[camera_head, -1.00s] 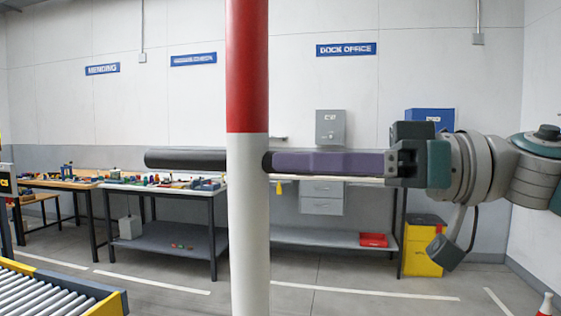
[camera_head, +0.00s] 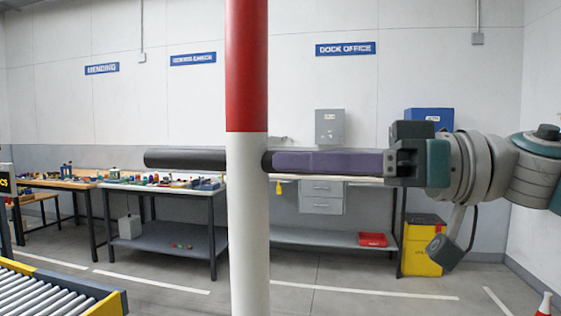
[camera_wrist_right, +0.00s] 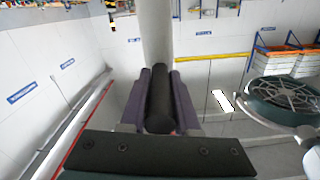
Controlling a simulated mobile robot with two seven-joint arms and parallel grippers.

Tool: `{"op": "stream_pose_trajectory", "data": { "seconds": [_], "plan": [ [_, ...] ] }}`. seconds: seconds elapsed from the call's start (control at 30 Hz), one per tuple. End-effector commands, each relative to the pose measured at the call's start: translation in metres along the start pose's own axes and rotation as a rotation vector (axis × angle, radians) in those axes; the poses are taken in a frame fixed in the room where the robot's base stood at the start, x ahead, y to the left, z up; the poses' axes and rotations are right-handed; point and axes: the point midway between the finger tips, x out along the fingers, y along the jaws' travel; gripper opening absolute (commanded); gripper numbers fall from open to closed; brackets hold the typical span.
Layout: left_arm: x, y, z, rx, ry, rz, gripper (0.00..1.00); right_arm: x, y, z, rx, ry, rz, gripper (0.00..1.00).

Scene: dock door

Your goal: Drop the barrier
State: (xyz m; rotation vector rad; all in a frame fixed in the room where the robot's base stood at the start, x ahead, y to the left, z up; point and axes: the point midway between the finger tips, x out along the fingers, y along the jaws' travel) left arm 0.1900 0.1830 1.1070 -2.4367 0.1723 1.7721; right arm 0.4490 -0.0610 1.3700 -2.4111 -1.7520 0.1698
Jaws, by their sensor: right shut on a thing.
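The barrier's red and white pole (camera_head: 248,215) stands upright in the middle of the head view, red above and white below. A black round bar (camera_head: 187,159) lies level across it and shows to the left of the pole. The pole hides part of the bar. My right gripper (camera_head: 276,162) comes in from the right, with its long purple fingers shut on the black bar. In the right wrist view the black bar (camera_wrist_right: 160,100) lies between the two purple fingers, and the pale pole (camera_wrist_right: 155,35) rises beyond its far end. My left gripper is not in view.
Workbenches (camera_head: 160,188) with small parts stand along the back wall. A roller conveyor (camera_head: 45,295) is at the lower left. A yellow bin (camera_head: 421,258) stands behind my right arm, and a cone (camera_head: 544,305) at the lower right. The floor between is mostly clear.

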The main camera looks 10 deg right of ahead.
Motion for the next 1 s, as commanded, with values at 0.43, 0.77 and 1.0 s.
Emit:
{"op": "stream_pose_trajectory", "data": {
  "seconds": [0.43,0.77,1.0],
  "plan": [
    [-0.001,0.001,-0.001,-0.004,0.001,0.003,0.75,0.0,0.0,0.0,0.0,0.0,0.0,0.0],
    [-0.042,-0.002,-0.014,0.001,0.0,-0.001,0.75,0.0,-0.053,0.01,-0.114,-0.008,-0.009,0.0],
    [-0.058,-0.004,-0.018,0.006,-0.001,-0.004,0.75,0.0,-0.092,0.029,-0.223,-0.006,-0.004,0.0]
  ]
}}
